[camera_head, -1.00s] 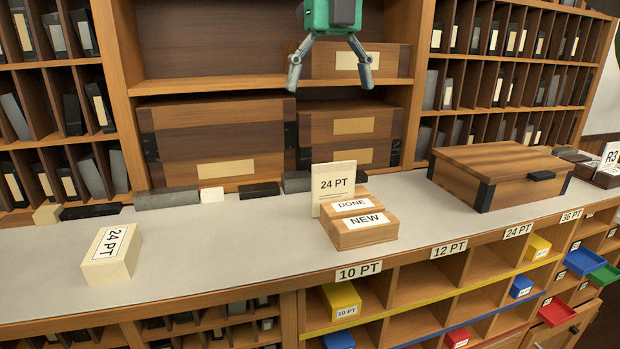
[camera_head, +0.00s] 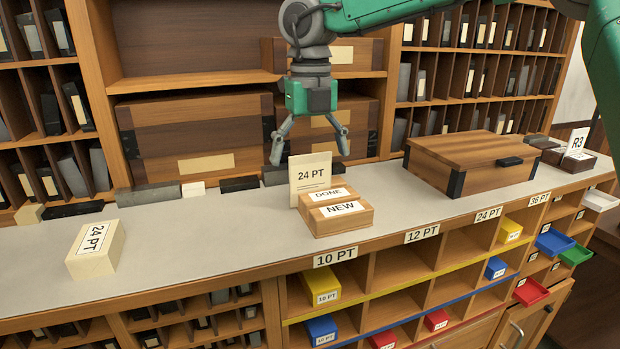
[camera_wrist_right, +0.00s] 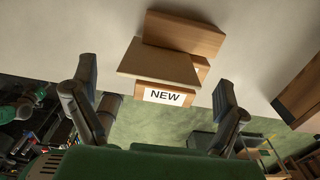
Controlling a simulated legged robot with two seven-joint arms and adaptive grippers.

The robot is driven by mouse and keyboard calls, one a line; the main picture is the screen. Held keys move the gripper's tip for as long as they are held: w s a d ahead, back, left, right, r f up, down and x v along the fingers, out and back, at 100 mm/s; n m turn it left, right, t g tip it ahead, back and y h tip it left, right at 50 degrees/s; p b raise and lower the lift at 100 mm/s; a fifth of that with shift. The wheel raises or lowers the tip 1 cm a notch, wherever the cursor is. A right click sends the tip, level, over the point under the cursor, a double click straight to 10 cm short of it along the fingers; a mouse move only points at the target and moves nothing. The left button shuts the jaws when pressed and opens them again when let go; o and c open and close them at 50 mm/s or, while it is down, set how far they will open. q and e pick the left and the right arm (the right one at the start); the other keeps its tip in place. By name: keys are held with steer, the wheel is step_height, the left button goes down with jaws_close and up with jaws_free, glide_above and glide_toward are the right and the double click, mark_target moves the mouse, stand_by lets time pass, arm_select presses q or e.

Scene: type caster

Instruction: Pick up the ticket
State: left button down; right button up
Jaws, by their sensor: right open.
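The ticket (camera_head: 309,178) is a cream card marked 24 PT. It stands upright behind the DONE label of a small wooden box (camera_head: 338,220) that also bears a NEW label. In the right wrist view the ticket (camera_wrist_right: 160,65) lies between the spread fingers, with the wooden box (camera_wrist_right: 182,35) around it. My right gripper (camera_head: 309,158) is open and points down above and just behind the ticket, its fingers on either side. It looks empty, and I cannot tell whether it touches the card. My left gripper is not in view.
A cream block (camera_head: 95,250) labelled 24 PT lies on the left of the grey counter (camera_head: 190,240). A lidded wooden case (camera_head: 475,165) stands to the right. Dark and grey bars line the counter's back, below shelves. Labelled cubbies with coloured trays are under the front edge.

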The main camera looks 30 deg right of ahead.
steer(key=shift+w+f, duration=0.2)
steer(key=shift+f, duration=0.2)
steer(key=shift+s+d+r, duration=0.1)
steer(key=shift+s+d, duration=0.05)
steer(key=c, duration=1)
step_height(320, 180, up, 10)
steer(key=shift+f, duration=0.2)
steer(key=shift+s+d+f+b, duration=0.1)
steer(key=shift+d+f+b, duration=0.4)
steer(key=shift+f, duration=0.45)
steer(key=shift+s+d+f+b, duration=0.1)
steer(key=shift+d+f+b, duration=0.2)
steer(key=shift+f+b, duration=0.45)
steer(key=shift+s+d+f+b, duration=0.1)
steer(key=shift+d+f+b, duration=0.3)
steer(key=shift+f, duration=0.7)
